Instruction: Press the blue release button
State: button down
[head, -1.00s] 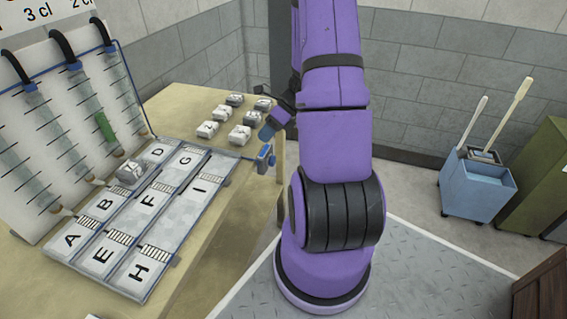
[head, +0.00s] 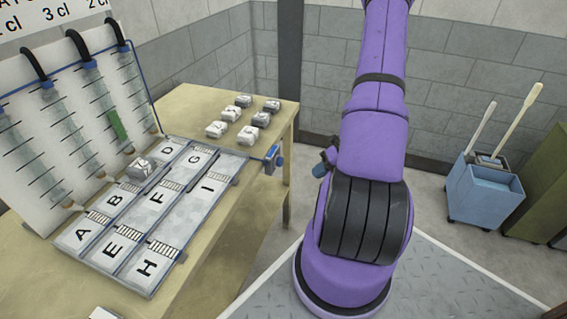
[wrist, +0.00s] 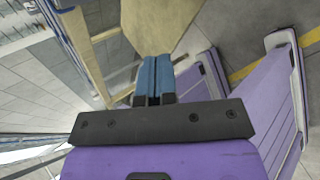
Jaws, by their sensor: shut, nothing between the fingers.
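A small blue part (head: 273,158), which looks like the blue release button, sits at the right end of the lettered tray board (head: 222,180), at the table's edge. Its exact shape is too small to tell. My gripper (head: 319,170) is to the right of it, off the table's edge and apart from it, partly hidden by my purple arm. In the wrist view my gripper's blue fingers (wrist: 153,78) are together with nothing between them. I cannot make out the blue part in the wrist view.
The wooden table (head: 262,210) holds several white and grey blocks (head: 236,122) at the back. One block (head: 140,168) sits by letter D. An upright panel with tubes (head: 70,130) stands at left. A blue mop cart (head: 482,190) stands at right. Floor shows between table and arm.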

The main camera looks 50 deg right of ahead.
jog(key=w+a, duration=0.3)
jog(key=w, duration=0.5)
jog(key=shift+a, duration=0.2)
jog(key=shift+w, duration=0.2)
dwell(2.0)
jog(key=shift+w+a, duration=0.15)
jog(key=shift+w, duration=0.15)
jog(key=shift+w+a, duration=0.2)
jog(key=shift+w, duration=0.2)
dwell(0.9)
dwell(0.4)
jog(key=shift+s+d, duration=0.35)
jog(key=shift+s, duration=0.5)
jog(key=shift+s+d, duration=0.3)
jog(key=shift+s, duration=0.45)
jog(key=shift+s+d, duration=0.35)
jog(key=shift+s, duration=0.45)
jog(key=shift+s+d, duration=0.3)
jog(key=shift+s, duration=0.45)
